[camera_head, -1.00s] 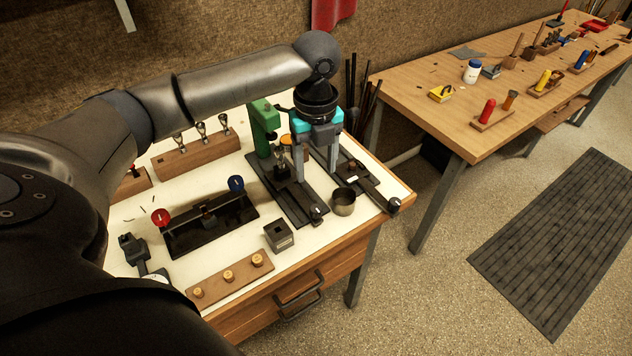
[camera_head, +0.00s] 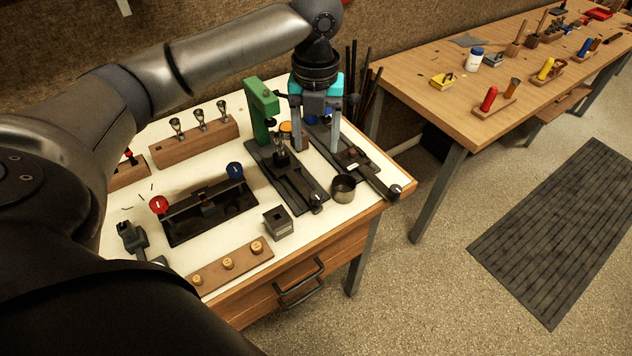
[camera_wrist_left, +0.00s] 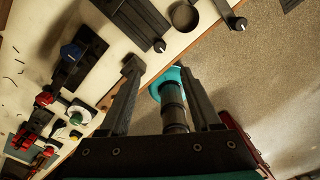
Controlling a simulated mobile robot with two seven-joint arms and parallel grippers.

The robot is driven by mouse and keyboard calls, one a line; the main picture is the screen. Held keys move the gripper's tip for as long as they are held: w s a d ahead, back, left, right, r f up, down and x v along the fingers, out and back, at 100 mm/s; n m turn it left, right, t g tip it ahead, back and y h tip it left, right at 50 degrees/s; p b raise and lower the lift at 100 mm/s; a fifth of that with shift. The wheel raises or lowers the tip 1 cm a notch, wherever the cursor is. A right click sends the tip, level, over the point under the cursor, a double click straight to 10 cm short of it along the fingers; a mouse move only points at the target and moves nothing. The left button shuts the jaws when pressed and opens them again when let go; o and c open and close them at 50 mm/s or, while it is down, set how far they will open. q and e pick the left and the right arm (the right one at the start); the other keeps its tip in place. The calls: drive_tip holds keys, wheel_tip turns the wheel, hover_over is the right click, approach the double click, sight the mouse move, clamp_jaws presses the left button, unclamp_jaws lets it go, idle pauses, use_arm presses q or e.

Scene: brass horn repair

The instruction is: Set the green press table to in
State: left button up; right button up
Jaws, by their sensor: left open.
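The green press (camera_head: 260,105) stands toward the back of the white-topped bench. Its black table (camera_head: 290,182) runs forward along a dark base to a knob (camera_head: 316,203) at the near end; the knob also shows in the left wrist view (camera_wrist_left: 159,46). A small dark fixture (camera_head: 281,156) stands on this table. How far in the table sits is hard to tell. My left gripper (camera_head: 317,146) is open and empty, pointing down, to the right of the green press and apart from the knob. It hides much of a second, blue press behind it. My right gripper does not show.
A second black slide (camera_head: 365,172) with an end knob (camera_head: 396,191) lies to the right. A metal cup (camera_head: 343,189) stands between the two slides near the bench edge. A square block (camera_head: 278,222) and a cork rack (camera_head: 230,265) are nearer.

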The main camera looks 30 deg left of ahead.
use_arm(q)
drive_tip(key=m, duration=0.3)
drive_tip(key=b, duration=0.3)
approach(316, 194)
drive_tip(key=shift+m, duration=0.3)
wheel_tip(316, 194, down, 9)
drive_tip(key=shift+r, duration=0.15)
clamp_jaws()
idle(1.1)
